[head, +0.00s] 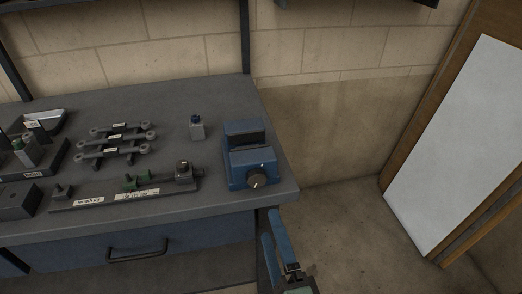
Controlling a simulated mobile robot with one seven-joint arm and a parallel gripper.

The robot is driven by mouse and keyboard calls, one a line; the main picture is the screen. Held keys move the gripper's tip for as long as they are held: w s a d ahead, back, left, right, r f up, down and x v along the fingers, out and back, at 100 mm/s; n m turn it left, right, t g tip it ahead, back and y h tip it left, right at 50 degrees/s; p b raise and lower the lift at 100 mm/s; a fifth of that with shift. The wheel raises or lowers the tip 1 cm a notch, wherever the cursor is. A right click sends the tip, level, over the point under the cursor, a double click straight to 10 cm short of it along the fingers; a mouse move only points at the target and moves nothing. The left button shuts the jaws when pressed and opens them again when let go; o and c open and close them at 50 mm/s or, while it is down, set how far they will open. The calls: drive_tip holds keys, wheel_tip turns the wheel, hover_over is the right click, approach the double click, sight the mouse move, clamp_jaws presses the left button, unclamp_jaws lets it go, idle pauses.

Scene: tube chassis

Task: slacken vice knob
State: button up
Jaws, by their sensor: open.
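A blue vice (243,145) stands near the right front corner of the grey workbench. My gripper (270,228) is at the bottom of the head view, in front of the bench edge and below the knob in the picture. Its blue fingers are apart and empty. It does not touch the vice or the knob. What the vice jaws hold, if anything, cannot be made out.
A labelled jig rail (120,197) lies along the bench front, left of the vice. Several grey link parts (117,138) lie further left. A drawer handle (137,251) sits below. Floor right of the bench is clear.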

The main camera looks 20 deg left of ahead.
sight(257, 182)
drive_tip(key=w+a, duration=0.2)
drive_tip(key=w, duration=0.1)
drive_tip(key=w+a+m+p, duration=0.1)
drive_tip(key=w+a, duration=0.1)
drive_tip(key=w, duration=0.1)
drive_tip(key=w+a+m+p, duration=0.1)
drive_tip(key=w+a, duration=0.1)
drive_tip(key=w, duration=0.2)
drive_tip(key=shift+a+f+h, duration=0.25)
drive_tip(key=shift+f+h, duration=0.05)
clamp_jaws()
